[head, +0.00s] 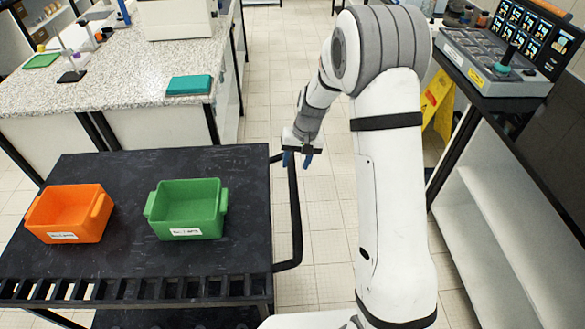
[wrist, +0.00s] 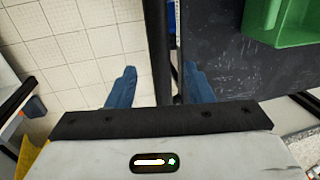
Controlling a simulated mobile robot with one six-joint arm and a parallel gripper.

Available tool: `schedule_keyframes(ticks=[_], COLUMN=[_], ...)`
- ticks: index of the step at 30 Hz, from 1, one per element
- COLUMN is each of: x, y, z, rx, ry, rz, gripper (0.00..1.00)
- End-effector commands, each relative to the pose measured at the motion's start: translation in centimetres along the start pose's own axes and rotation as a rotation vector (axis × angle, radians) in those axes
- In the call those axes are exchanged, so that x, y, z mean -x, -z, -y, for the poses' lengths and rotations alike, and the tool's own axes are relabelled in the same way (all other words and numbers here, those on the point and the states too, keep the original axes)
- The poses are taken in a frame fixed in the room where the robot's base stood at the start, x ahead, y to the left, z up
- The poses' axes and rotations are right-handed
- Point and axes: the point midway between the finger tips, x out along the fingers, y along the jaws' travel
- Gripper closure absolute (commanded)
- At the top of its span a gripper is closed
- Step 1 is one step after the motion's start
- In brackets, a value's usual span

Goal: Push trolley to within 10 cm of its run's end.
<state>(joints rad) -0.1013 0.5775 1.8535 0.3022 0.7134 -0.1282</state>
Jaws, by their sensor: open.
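The trolley (head: 130,170) has a black top and stands at the lower left of the head view. Its dark handle (head: 297,215) sticks out from its right side. My gripper (head: 298,158) is at the far part of this handle, with its blue fingers pointing down. In the wrist view the gripper (wrist: 160,88) is open. The dark handle bar (wrist: 158,45) runs between its two fingers, with a gap to the left finger. The trolley top (wrist: 225,70) lies to the right of the bar there. The run's end is not marked in either view.
An orange bin (head: 72,213) and a green bin (head: 187,208) stand on the trolley. A speckled lab bench (head: 125,75) stands just behind the trolley. A yellow floor sign (head: 437,100) and a shelf unit (head: 490,200) are at the right. Tiled floor (head: 320,215) lies clear between.

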Motion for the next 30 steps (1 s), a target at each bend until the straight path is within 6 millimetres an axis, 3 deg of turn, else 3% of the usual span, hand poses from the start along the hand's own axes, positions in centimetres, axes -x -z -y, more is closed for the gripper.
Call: schedule_keyframes(ticks=[9, 19, 30], x=[-4.0, -4.5, -4.5], y=[-0.1, -0.1, -0.1], z=[0.0, 0.0, 0.1], rx=[0.002, 0.002, 0.003], ry=[-0.001, -0.001, -0.001], rz=[0.002, 0.000, 0.000], gripper=[0.53, 0.53, 0.83])
